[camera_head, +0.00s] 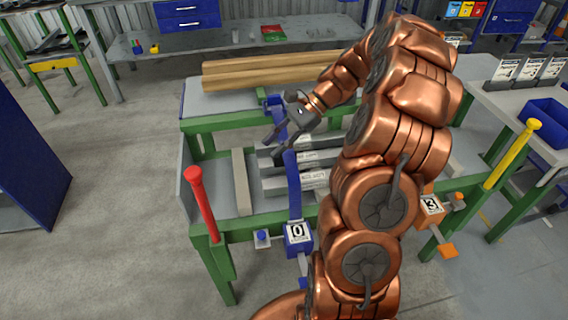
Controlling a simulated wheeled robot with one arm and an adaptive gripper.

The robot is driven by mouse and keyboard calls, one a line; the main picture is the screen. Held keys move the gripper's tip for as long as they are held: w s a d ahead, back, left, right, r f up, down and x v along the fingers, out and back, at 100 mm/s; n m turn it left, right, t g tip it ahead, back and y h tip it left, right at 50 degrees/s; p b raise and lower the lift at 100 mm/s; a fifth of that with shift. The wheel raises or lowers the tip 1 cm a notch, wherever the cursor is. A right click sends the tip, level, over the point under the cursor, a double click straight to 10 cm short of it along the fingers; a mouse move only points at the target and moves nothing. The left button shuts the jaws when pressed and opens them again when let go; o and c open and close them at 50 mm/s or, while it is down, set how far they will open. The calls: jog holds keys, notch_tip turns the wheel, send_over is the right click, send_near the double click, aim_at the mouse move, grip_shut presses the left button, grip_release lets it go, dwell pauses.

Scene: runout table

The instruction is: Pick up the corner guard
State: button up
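I cannot single out the corner guard with certainty. Grey metal profiles (272,184) with white labels lie as a bundle on the runout table. A blue strap (293,190) runs over the bundle from a blue tensioner (298,237) marked 0 at the near rail to a blue fitting (274,103) at the far side. My gripper (273,149) is over the left part of the bundle, beside the strap, its dark fingers pointing down and left. The fingers look spread, with nothing visible held. My copper arm hides the bundle's right part.
Wooden beams (265,72) lie on the table's far side. A red-capped post (201,200) stands at the near left and a yellow one (513,152) at the right. An orange tensioner (430,209) marked 3 is on the near rail.

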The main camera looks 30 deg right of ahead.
aim_at(285, 154)
jog(key=w+d+f+m+t+b, duration=0.15)
jog(key=d+f+m+t, duration=0.45)
jog(key=d, duration=0.6)
jog(key=shift+w+a+f+n+g+y, duration=0.1)
jog(key=shift+w+a+f+g, duration=0.3)
jog(key=shift+a+f, duration=0.5)
jog(key=shift+w+a+f+n+g+y, duration=0.1)
jog(key=shift+w+a+f+g, duration=0.4)
jog(key=shift+a, duration=0.75)
jog(key=shift+w+a+f+n+g+y, duration=0.1)
jog(key=shift+w+a+f+g, duration=0.2)
jog(key=shift+a+f, duration=0.6)
jog(key=shift+a+r, duration=0.15)
jog(key=shift+c, duration=0.2)
grip_shut()
